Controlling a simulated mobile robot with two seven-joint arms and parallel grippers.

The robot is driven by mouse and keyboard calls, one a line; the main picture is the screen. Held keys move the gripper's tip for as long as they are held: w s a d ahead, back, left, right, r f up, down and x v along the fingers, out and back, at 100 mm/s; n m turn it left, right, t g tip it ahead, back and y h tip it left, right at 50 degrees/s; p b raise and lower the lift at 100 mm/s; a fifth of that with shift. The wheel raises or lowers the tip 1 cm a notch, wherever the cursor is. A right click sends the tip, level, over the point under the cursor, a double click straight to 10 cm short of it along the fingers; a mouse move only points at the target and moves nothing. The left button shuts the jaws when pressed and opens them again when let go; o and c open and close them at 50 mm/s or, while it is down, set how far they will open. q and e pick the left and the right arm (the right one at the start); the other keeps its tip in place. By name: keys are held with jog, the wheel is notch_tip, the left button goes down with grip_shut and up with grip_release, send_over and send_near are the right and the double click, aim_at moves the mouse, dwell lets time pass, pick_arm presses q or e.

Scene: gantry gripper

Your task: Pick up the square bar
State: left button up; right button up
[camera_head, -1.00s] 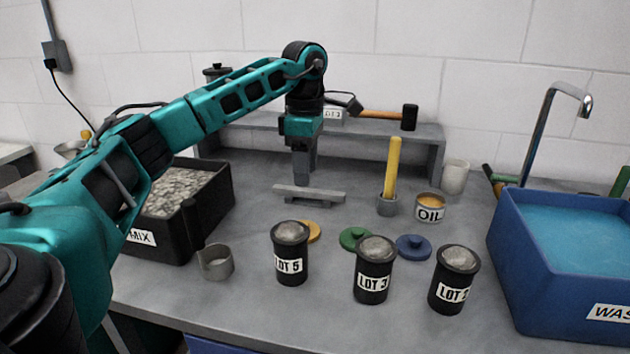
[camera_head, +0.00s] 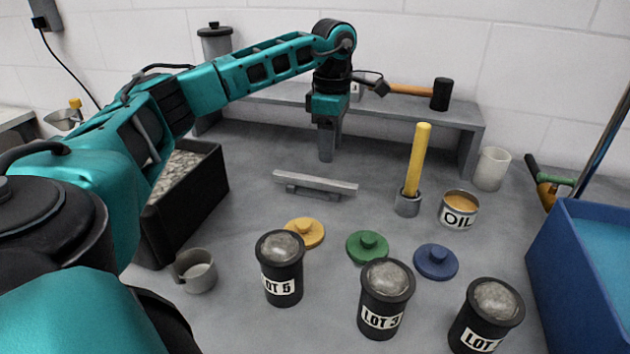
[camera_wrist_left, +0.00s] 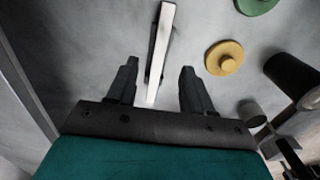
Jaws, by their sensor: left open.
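The square bar (camera_head: 315,184) is a light grey bar lying left to right on a low dark support on the bench, in front of the shelf. It also shows in the left wrist view (camera_wrist_left: 161,45), pointing away between the two fingers. My left gripper (camera_head: 327,157) points down just behind and above the bar in the head view. In the left wrist view, its fingers (camera_wrist_left: 158,72) are apart, one on each side of the bar's line, with nothing held. The exact height over the bar cannot be told. My right gripper is not in view.
Black LOT canisters (camera_head: 280,272) stand in front, with yellow (camera_head: 305,236), green (camera_head: 367,250) and blue (camera_head: 436,265) lids behind them. An oil can (camera_head: 459,210) and a yellow-handled tool (camera_head: 416,160) stand right of the bar. A shelf (camera_head: 270,100) is behind.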

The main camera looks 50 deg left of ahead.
aim_at(328, 181)
pick_arm(q)
notch_tip(328, 181, down, 8)
jog(key=shift+s+f, duration=0.1)
dwell(0.4)
grip_shut()
dwell(0.4)
